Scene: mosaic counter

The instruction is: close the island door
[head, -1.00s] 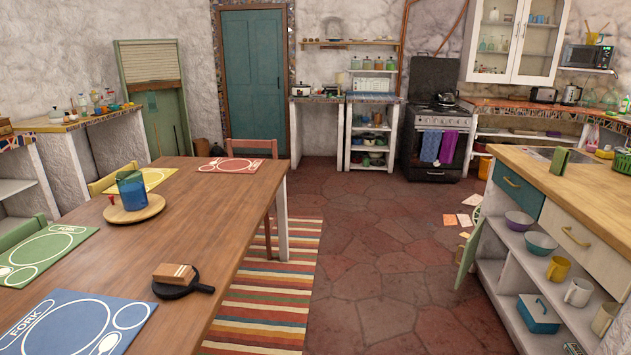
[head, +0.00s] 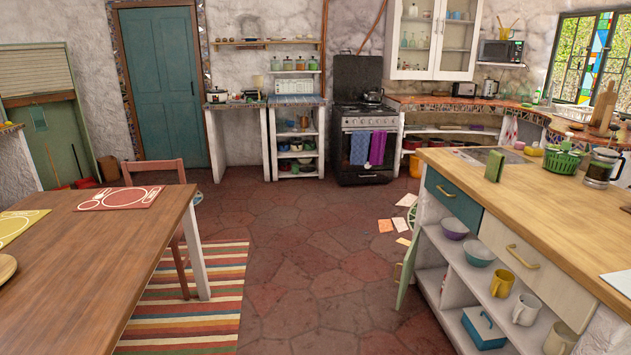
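The kitchen island (head: 545,205) stands at the right with a wooden top and open white shelves. A pale green door (head: 409,265) stands open at the island's far left end, seen nearly edge-on and sticking out toward the floor. A teal drawer (head: 453,202) and a cream drawer (head: 530,262) are shut in the island's front. Bowls, mugs and a blue box sit on the shelves behind the open front. Neither of my grippers is in view.
A wooden dining table (head: 100,260) with a red chair (head: 165,190) stands at the left. A striped rug (head: 195,300) lies beside it. The stone floor (head: 310,270) between table and island is clear. Papers (head: 400,224) lie on the floor past the door.

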